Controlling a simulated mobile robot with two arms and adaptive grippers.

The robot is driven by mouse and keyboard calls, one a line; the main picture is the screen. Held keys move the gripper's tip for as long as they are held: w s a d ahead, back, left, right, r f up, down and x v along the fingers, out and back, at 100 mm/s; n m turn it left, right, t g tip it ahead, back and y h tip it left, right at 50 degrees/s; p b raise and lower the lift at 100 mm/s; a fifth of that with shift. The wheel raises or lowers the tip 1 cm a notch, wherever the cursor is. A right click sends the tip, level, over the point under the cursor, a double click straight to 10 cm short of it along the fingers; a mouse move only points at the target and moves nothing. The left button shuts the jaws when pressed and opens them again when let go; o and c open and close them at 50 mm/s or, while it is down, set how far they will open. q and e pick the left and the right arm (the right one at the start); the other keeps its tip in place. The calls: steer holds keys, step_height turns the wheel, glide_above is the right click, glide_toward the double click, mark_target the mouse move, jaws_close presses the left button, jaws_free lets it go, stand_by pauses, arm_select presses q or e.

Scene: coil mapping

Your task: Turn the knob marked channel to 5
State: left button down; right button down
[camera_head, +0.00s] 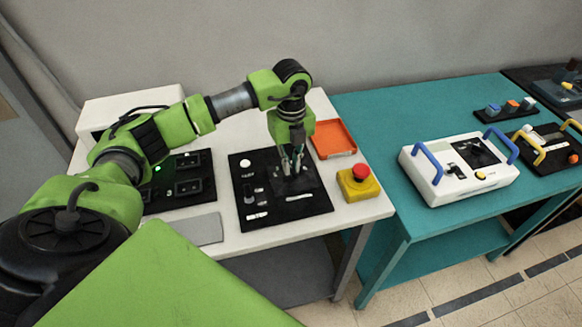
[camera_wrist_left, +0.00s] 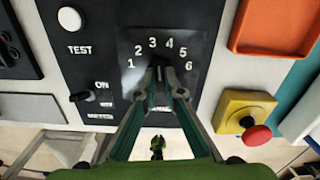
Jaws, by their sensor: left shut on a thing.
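The channel knob (camera_wrist_left: 159,70) is dark and small, and it sits below a printed arc of numbers 1 to 6 on a black panel (camera_head: 240,205). My left gripper (camera_head: 291,168) points down onto the right part of this panel. In the left wrist view its two fingers (camera_wrist_left: 160,88) are shut on the knob from both sides, just under the 3 and 4. The fingers hide most of the knob, so its exact pointing direction is hard to tell. The knob's name label is not readable. My right gripper is not in view.
A white TEST button (camera_wrist_left: 70,18) and an ON switch (camera_wrist_left: 82,96) are left of the knob. An orange tray (camera_head: 333,140) and a yellow box with a red button (camera_head: 359,180) stand right of the panel. A teal table (camera_head: 385,100) holds other devices.

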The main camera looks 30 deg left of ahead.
mark_target(292, 168)
arm_select(q)
steer(key=m+b, duration=0.2)
steer(key=m, duration=0.3)
steer(key=shift+w+m+b, duration=0.1)
steer(key=shift+m+b, duration=1.05)
steer(key=shift+m, duration=1.35)
steer(key=c, duration=2.1)
jaws_free()
steer(key=shift+c, duration=0.2)
steer(key=shift+r, duration=0.1)
step_height(292, 168, up, 12)
